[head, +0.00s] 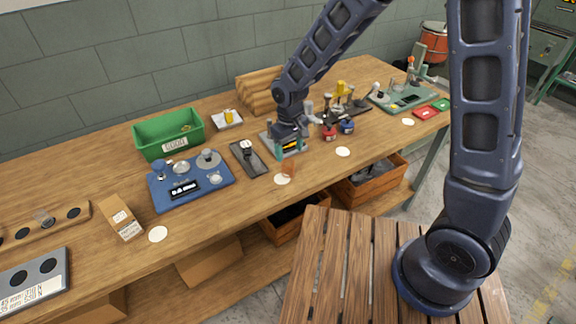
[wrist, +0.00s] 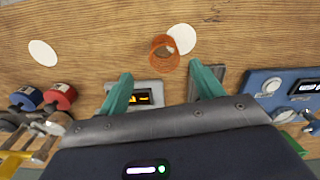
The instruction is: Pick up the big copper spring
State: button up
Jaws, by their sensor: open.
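The big copper spring (wrist: 163,52) stands on the wooden bench, open and coiled, beside a white disc (wrist: 181,39) that it partly overlaps in the wrist view. In the head view the spring (head: 289,168) shows faintly near the bench's front edge. My gripper (wrist: 161,70) is open, with its two green fingers spread apart and nothing between them. The spring lies ahead of the fingertips, roughly centred between them in the wrist view. In the head view my gripper (head: 290,151) is just behind the spring, over a grey device with a yellow display (wrist: 144,97).
A dark grey plate (head: 248,157) and a blue panel (head: 190,185) lie left of my gripper. Red and blue spools (head: 329,132) stand to its right. A green bin (head: 168,134) is farther back. The bench's front strip is mostly clear except for white discs.

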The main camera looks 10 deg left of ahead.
aim_at(288, 162)
jog(key=shift+s+a+f, duration=0.1)
jog(key=shift+s+f, duration=0.05)
jog(key=shift+f, duration=1.4)
jog(key=shift+s+a+f, duration=0.1)
jog(key=shift+s+f, duration=0.05)
jog(key=shift+f, duration=1.4)
jog(key=c, duration=1.1)
jog(key=shift+o, duration=0.2)
jog(key=shift+r, duration=0.1)
